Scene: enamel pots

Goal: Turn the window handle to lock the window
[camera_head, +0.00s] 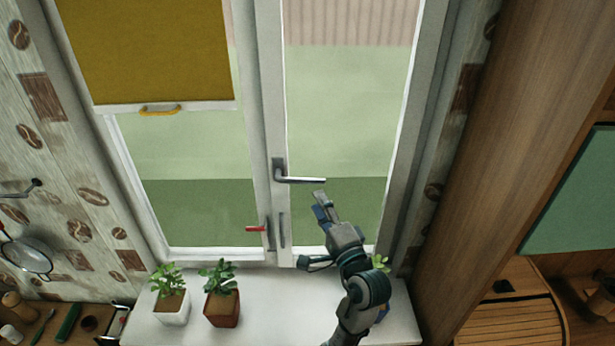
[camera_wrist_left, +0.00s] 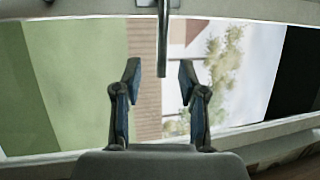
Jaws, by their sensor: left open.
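The window handle (camera_head: 300,179) is a grey metal lever on the window's middle frame. It lies roughly level, its free end pointing right. My left gripper (camera_head: 320,203) is open, just below the free end of the handle in the head view. In the left wrist view, the handle (camera_wrist_left: 163,40) comes down from the top, and its end appears between the two spread fingers of the gripper (camera_wrist_left: 160,69). No contact between fingers and handle is visible. The window (camera_head: 345,120) has two panes and looks closed. My right gripper is not in view.
Two potted plants (camera_head: 222,308) (camera_head: 172,305) stand on the white sill (camera_head: 270,318) to the left of my arm. Another plant's leaves (camera_head: 380,262) show behind my arm. A small red-handled lever (camera_head: 256,228) sits lower on the frame. A yellow blind (camera_head: 150,50) covers the upper left pane.

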